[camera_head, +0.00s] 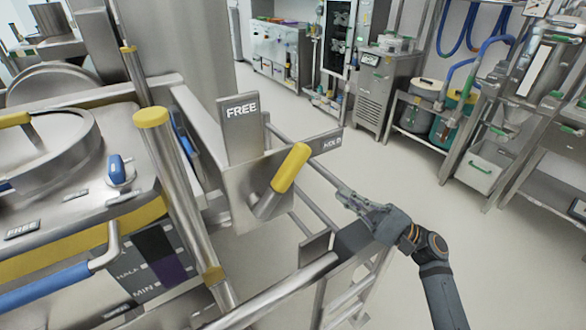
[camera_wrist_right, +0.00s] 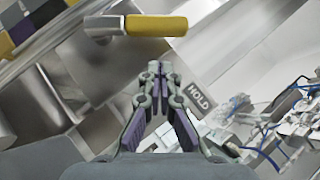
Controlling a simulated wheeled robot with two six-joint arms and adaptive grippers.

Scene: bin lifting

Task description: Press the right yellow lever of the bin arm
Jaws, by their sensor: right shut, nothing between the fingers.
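The yellow lever (camera_head: 290,168) is a yellow-gripped handle on a metal plate of the bin arm, tilted up to the right, between a FREE sign (camera_head: 241,112) and a HOLD sign (camera_head: 332,142). My right gripper (camera_head: 345,195) is right of and a little below the lever, apart from it, pointing left. In the right wrist view the yellow lever (camera_wrist_right: 156,25) lies across the top, beyond the fingertips of my right gripper (camera_wrist_right: 157,68). Those fingertips are together with nothing between them. My left gripper is not in view.
A large steel bin machine with a round lid (camera_head: 45,135) fills the left. A steel post with a yellow cap (camera_head: 152,117) stands left of the lever. Metal rails run below my right gripper. Open floor (camera_head: 440,220) lies to the right, with equipment racks behind.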

